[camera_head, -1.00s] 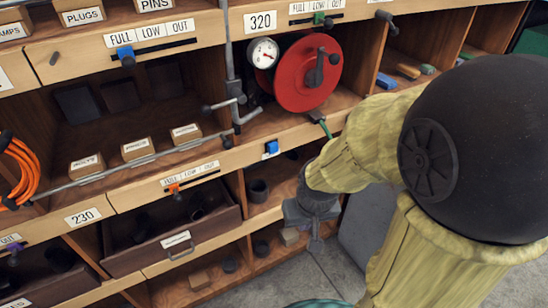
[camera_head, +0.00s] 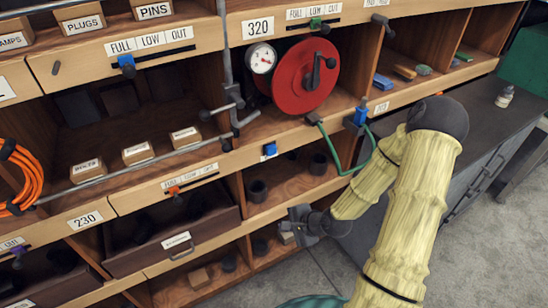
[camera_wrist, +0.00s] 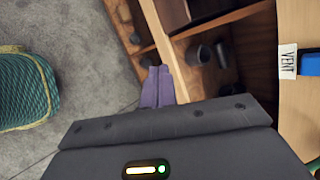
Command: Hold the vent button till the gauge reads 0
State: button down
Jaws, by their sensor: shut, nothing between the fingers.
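The vent button is a small blue block (camera_head: 270,150) on the wooden shelf edge below the red reel. In the wrist view the blue button (camera_wrist: 311,65) is at the right edge, beside a VENT label (camera_wrist: 288,62). The round white gauge (camera_head: 263,58) stands left of the reel; its red needle shows, but its figures are too small to read. My gripper (camera_head: 292,222) is low in front of the lower shelves, below the button and apart from it. In the wrist view its fingers (camera_wrist: 157,84) are together and empty.
A red reel (camera_head: 306,77) has a green hose (camera_head: 342,170) looping to a blue fitting (camera_head: 361,113) on the shelf edge. A metal pipe (camera_head: 229,70) runs left of the gauge. Grey floor (camera_head: 480,235) is open at right. A grey cabinet (camera_head: 472,150) stands behind my arm.

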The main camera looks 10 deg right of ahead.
jog(key=w+d+r+m+t, duration=0.2)
jog(key=w+r+m+t, duration=0.1)
jog(key=m, duration=0.5)
jog(key=w+d+r+m+t+p, duration=0.1)
jog(key=w+d+r+m+t, duration=0.1)
jog(key=r+m+t, duration=0.4)
jog(key=w+m+t, duration=0.1)
jog(key=m, duration=0.2)
jog(key=shift+w+d+t, duration=0.2)
jog(key=shift+d+t, duration=0.15)
jog(key=shift+t, duration=0.05)
jog(key=shift+w+f+b, duration=0.1)
jog(key=shift+b, duration=0.35)
jog(key=b, duration=0.2)
jog(key=w+b, duration=0.1)
jog(key=b, duration=0.2)
jog(key=shift+w+d, duration=0.2)
jog(key=shift+d, duration=0.05)
jog(key=shift+w+b, duration=0.1)
jog(key=shift+b, duration=0.4)
jog(key=b, duration=0.3)
jog(key=shift+w+a, duration=0.2)
jog(key=shift+a, duration=0.05)
jog(key=b, duration=0.3)
jog(key=shift+a+f+b, duration=0.15)
jog(key=shift+a+b, duration=0.15)
jog(key=shift+a, duration=0.1)
